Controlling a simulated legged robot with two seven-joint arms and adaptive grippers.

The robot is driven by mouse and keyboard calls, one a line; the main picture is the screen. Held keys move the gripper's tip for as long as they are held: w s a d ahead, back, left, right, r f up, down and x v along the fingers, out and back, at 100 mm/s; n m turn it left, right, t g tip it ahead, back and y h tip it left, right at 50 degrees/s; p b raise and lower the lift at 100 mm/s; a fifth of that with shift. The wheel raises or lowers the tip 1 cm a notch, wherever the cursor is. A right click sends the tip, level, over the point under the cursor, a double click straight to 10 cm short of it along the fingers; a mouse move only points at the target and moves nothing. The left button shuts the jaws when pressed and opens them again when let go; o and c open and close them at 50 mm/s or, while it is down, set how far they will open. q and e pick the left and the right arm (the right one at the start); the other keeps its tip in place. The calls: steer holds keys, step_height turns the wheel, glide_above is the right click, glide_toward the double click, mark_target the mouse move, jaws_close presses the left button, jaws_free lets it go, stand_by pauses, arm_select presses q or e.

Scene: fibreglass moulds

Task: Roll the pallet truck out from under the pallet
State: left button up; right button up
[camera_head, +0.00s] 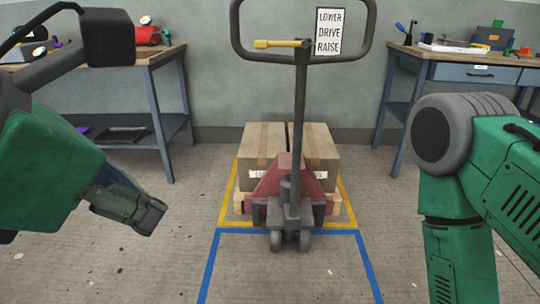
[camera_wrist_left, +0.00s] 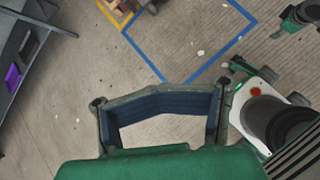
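The pallet truck (camera_head: 297,150) stands straight ahead in the head view, its handle upright and its red body against the pallet's near side. The wooden pallet (camera_head: 239,205) carries taped cardboard boxes (camera_head: 318,148) and sits inside a yellow floor outline. The forks are hidden under the load. My left gripper (camera_head: 150,216) is left of the truck, well apart from it. In the left wrist view (camera_wrist_left: 160,95) its fingers curl inward into a closed loop, with nothing held. A dark shape at that view's top right may be my right gripper; its fingers are unclear.
Workbenches stand at left (camera_head: 150,56) and right (camera_head: 425,52). A LOWER/DRIVE/RAISE sign (camera_head: 328,32) is behind the handle. Free floor lies around the outlines.

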arm_select(q)
steer(key=o, duration=1.5)
steer(key=shift+c, duration=0.2)
steer(key=w+d+r+p+v, duration=0.1)
steer(key=p+v, duration=0.3)
steer(key=v, duration=0.6)
steer(key=w+d+r+p+v, duration=0.1)
steer(key=p+v, duration=0.3)
steer(key=v, duration=0.6)
steer(key=shift+r+p, duration=0.35)
steer(key=shift+s+a, duration=0.1)
steer(key=shift+a, duration=0.05)
